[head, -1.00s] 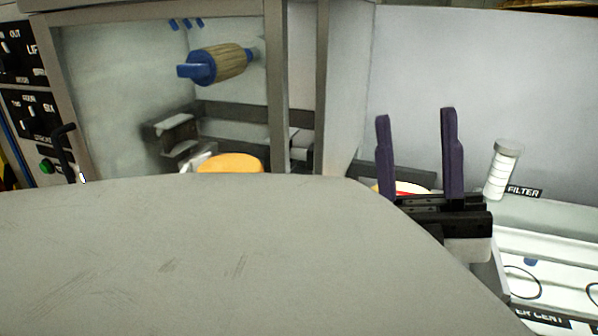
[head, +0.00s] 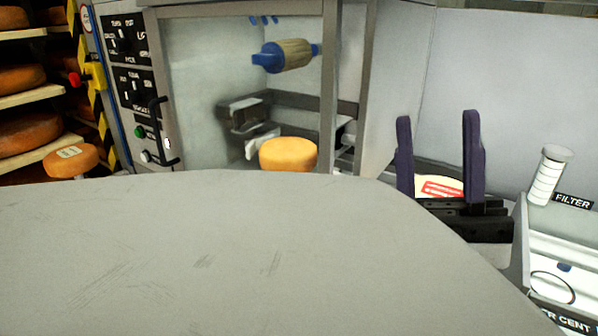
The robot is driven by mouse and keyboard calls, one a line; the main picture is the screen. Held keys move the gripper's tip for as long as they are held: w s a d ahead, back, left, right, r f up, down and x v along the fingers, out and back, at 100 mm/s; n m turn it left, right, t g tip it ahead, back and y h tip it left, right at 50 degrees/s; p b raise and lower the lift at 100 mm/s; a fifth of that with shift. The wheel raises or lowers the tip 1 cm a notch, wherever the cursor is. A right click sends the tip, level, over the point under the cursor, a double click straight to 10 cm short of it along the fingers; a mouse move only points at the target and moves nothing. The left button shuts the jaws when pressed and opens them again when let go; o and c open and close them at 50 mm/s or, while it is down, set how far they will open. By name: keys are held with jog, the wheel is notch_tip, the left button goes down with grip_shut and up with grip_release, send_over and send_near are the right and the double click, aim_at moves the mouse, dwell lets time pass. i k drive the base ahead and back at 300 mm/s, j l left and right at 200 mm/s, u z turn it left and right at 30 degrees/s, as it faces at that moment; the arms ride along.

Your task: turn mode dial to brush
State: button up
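Two black control panels with small dials and white lettering are on the left front of the machine: an upper panel (head: 124,36) and a lower panel (head: 135,89). The lettering is too small to tell which dial is the mode dial or where it points. My gripper (head: 438,130) is at the right, its two dark purple fingers upright and apart, with nothing between them. It is far to the right of the panels and touches neither.
A brush roller (head: 287,55) and an orange cheese wheel (head: 288,154) are inside the machine. A black door handle (head: 161,130) and green button (head: 139,132) sit below the panels. Cheese shelves (head: 30,75) stand at far left. A filter cylinder (head: 549,175) is at right.

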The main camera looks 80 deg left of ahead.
aim_at(122, 45)
jog(key=u, duration=3.25)
